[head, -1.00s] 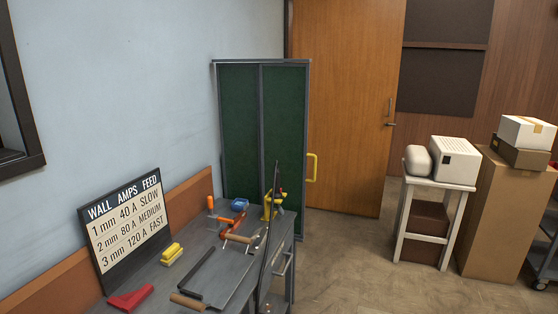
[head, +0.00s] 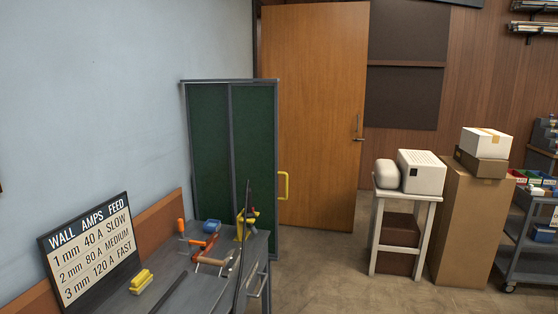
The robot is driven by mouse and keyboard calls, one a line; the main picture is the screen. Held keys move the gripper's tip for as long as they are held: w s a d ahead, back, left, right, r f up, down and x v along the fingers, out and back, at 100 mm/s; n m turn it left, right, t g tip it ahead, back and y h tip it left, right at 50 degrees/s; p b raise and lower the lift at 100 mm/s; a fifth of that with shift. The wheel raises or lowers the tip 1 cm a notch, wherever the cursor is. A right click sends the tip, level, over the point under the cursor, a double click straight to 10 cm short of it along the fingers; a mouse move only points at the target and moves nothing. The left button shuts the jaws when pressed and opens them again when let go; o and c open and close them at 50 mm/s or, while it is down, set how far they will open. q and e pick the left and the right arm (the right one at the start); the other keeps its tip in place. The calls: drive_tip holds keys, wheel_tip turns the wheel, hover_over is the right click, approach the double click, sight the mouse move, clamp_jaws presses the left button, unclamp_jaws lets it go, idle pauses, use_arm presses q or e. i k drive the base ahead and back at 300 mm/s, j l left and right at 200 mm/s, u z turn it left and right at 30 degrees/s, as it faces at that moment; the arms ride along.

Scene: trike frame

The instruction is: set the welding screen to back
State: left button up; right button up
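The welding screen (head: 208,150) is a dark green, two-panel screen in a grey metal frame. It stands upright behind the workbench, against the blue wall, in front of the wooden door. A yellow handle (head: 284,186) sticks out at its right edge. The bench hides the lower part of its left side. Neither of my grippers shows in the head view.
A grey workbench (head: 205,290) with hand tools and an amps sign (head: 90,252) fills the lower left. A white stool (head: 405,199) with a white machine, a tall cardboard box (head: 466,225) and a grey cart (head: 520,265) stand right. Floor between is clear.

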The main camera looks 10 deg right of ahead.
sight(253, 107)
drive_tip(key=i+l+u, duration=0.35)
drive_tip(key=i+l, duration=0.35)
drive_tip(key=i+l+u, duration=0.3)
drive_tip(key=i+l, duration=0.5)
drive_tip(key=l, duration=0.15)
